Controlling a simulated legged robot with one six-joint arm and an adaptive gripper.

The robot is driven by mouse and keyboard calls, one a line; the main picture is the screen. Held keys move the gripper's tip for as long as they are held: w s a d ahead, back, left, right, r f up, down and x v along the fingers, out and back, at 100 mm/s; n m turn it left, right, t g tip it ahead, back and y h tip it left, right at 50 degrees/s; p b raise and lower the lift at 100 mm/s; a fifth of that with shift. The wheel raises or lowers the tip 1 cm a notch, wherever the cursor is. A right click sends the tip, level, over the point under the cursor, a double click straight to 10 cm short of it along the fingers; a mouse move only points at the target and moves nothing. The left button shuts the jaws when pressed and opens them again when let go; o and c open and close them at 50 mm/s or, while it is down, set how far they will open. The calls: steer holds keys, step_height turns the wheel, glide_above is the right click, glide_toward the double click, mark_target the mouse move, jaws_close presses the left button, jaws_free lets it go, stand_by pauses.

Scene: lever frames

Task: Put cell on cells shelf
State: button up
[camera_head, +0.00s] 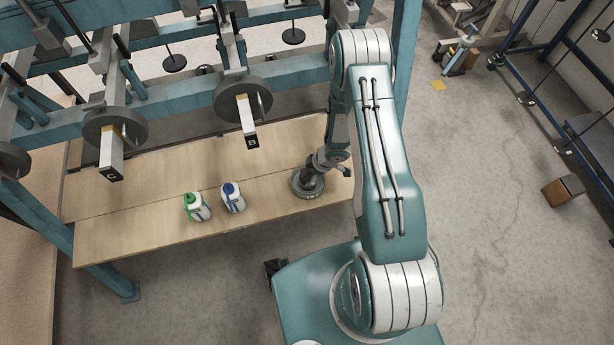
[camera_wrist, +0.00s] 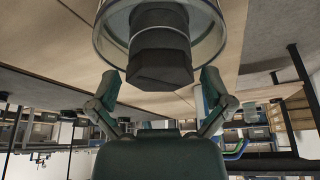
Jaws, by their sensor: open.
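A round grey object with a dark knob (camera_head: 308,186), perhaps the cell, stands on the wooden board (camera_head: 150,225). In the wrist view its dark faceted knob (camera_wrist: 160,62) and wide round rim (camera_wrist: 236,25) fill the top centre. My gripper (camera_head: 325,160) is at this object in the head view. In the wrist view my gripper (camera_wrist: 159,80) is open, with one finger on each side of the knob and gaps showing between. No thing is clearly marked as the cells shelf.
Two white containers, one green-topped (camera_head: 196,207) and one blue-topped (camera_head: 232,198), stand left on the board. Teal frames with levers marked C (camera_head: 111,160) and B (camera_head: 248,125) overhang it. Open concrete floor (camera_head: 490,190) lies right.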

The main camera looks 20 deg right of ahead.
mark_target(310, 175)
steer(key=shift+v, duration=2.4)
steer(key=shift+s, duration=0.1)
